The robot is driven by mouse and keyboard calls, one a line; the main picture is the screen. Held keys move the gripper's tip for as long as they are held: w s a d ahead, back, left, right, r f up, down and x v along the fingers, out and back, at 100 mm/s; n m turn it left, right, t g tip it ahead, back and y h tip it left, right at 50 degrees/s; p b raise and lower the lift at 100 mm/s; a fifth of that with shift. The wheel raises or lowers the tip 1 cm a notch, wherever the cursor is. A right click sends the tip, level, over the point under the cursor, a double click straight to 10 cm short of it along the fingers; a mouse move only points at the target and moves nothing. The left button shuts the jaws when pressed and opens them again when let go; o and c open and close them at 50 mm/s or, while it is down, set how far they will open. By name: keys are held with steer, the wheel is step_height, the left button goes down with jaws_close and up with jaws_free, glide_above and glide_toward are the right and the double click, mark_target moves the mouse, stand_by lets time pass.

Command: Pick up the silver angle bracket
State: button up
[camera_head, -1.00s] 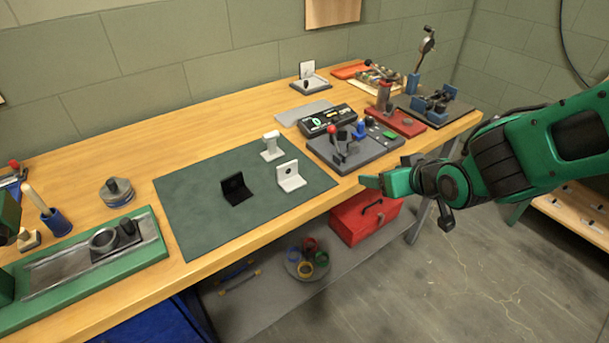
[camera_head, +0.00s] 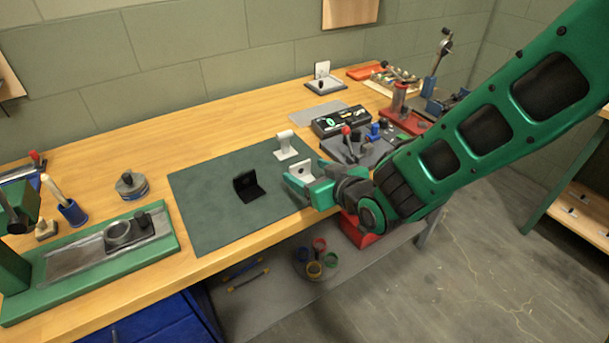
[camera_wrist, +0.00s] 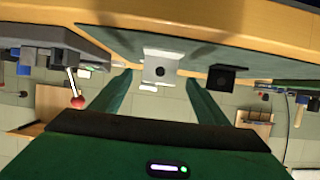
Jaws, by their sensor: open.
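The silver angle bracket (camera_head: 301,171) stands on the green mat (camera_head: 215,210), close to the mat's right front edge. In the head view my gripper (camera_head: 299,190) is right in front of it, at the bench's front edge, and hides its lower part. In the wrist view the silver bracket (camera_wrist: 160,68) shows ahead, between my two open green fingers, nearer the left one. The fingers hold nothing. A black angle bracket (camera_head: 249,186) stands on the mat to the left, and it also shows in the wrist view (camera_wrist: 222,78), right of the fingers.
A light-coloured bracket-like part (camera_head: 285,145) stands behind the silver one. A dark panel with a red-knobbed lever (camera_head: 346,134) lies to the right. A green-framed fixture (camera_head: 165,242) is at the left. The mat's left half is clear.

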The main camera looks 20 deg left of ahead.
mark_target(301, 169)
steer(key=x, duration=0.5)
steer(key=shift+d+f, duration=0.15)
steer(key=c, duration=1.1)
